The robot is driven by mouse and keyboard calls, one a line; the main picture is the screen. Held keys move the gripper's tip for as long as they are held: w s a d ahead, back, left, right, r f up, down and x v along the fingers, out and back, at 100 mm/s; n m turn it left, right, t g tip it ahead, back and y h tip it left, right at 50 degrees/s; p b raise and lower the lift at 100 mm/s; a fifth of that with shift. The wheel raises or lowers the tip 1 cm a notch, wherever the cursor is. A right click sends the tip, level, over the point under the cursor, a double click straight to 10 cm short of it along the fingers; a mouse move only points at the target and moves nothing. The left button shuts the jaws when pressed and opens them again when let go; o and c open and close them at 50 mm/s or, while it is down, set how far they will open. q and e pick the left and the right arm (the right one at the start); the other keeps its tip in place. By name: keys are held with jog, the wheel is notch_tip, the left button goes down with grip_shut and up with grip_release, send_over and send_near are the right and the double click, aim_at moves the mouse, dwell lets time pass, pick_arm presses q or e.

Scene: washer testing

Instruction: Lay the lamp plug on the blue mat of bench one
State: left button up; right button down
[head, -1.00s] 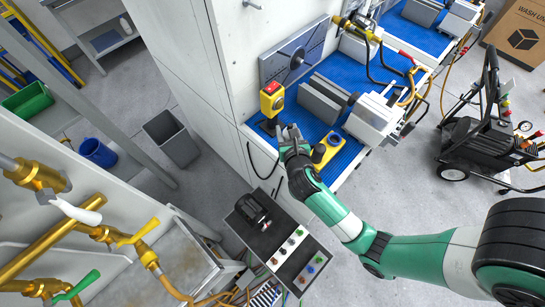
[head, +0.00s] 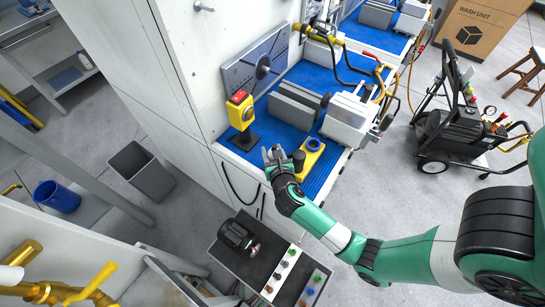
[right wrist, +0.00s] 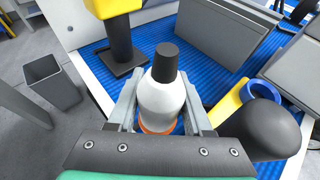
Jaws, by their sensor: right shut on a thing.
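My right gripper (head: 274,157) is over the front part of the near bench, above the ribbed blue mat (head: 320,172). In the right wrist view its fingers (right wrist: 160,112) are shut on a white bottle-shaped piece (right wrist: 161,100) with a black end and an orange ring, which I take to be the lamp plug. The piece is between the fingers, and the blue mat (right wrist: 150,45) shows behind it. I cannot tell whether its hidden lower end touches the mat. My left gripper is not in view.
A yellow control box (head: 241,108) on a black stand is left of the gripper. A yellow base (head: 311,152) with a blue ring and a black knob (head: 298,160) is close on its right. Grey vise blocks (head: 295,104) stand behind. A dark trolley (head: 270,262) stands in front.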

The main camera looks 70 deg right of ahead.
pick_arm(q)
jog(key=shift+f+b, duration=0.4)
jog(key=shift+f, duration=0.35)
pick_arm(e)
jog(key=shift+f, duration=1.4)
jog(key=shift+f, duration=0.2)
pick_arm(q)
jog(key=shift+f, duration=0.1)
pick_arm(e)
jog(key=shift+c, duration=1.5)
grip_release()
jog(key=shift+r, duration=0.25)
jog(key=shift+s+a+r, duration=0.15)
jog(key=shift+s+a, duration=0.05)
jog(key=shift+a, duration=0.15)
pick_arm(q)
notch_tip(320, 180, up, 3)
jog(key=p, duration=0.3)
pick_arm(e)
jog(key=v, duration=1.1)
